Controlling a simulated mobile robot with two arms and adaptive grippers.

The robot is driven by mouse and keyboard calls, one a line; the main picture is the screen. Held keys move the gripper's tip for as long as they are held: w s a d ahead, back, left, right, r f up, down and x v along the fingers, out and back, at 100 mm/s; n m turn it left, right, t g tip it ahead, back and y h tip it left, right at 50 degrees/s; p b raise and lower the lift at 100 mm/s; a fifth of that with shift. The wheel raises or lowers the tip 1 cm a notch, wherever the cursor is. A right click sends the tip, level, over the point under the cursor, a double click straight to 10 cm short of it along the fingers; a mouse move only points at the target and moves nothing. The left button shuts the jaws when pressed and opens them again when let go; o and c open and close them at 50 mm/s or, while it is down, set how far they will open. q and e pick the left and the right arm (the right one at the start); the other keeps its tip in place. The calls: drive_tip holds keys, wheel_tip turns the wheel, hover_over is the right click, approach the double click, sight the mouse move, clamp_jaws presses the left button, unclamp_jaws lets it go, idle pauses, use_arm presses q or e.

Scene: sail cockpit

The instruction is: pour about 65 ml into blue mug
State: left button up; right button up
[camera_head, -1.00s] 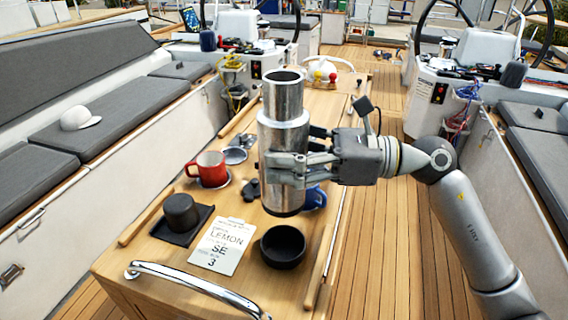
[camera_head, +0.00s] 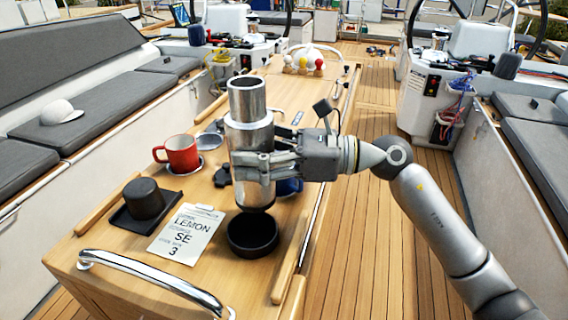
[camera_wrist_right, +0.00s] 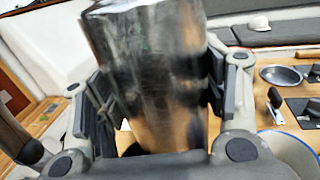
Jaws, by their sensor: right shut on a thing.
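My right gripper (camera_head: 245,165) is shut around the middle of a tall silver metal flask (camera_head: 248,100), which stands upright in its jaws. In the right wrist view the flask (camera_wrist_right: 150,60) fills the space between the fingers. In the head view the flask's base overlaps the far side of a black round dish (camera_head: 253,238); I cannot tell how high it is above the table. The blue mug (camera_head: 290,187) is mostly hidden behind my right gripper, on the table's right side. A blue-rimmed pale opening (camera_wrist_right: 290,150) shows at lower right in the wrist view. My left gripper is not in view.
A red mug (camera_head: 181,153) stands on the wooden table's left side. Nearer are a black cup-like object (camera_head: 144,198) on a dark tray (camera_head: 125,221) and a lettered card (camera_head: 186,234). A metal rail (camera_head: 150,272) crosses the near end. Several coloured knobs (camera_head: 303,64) stand at the far end.

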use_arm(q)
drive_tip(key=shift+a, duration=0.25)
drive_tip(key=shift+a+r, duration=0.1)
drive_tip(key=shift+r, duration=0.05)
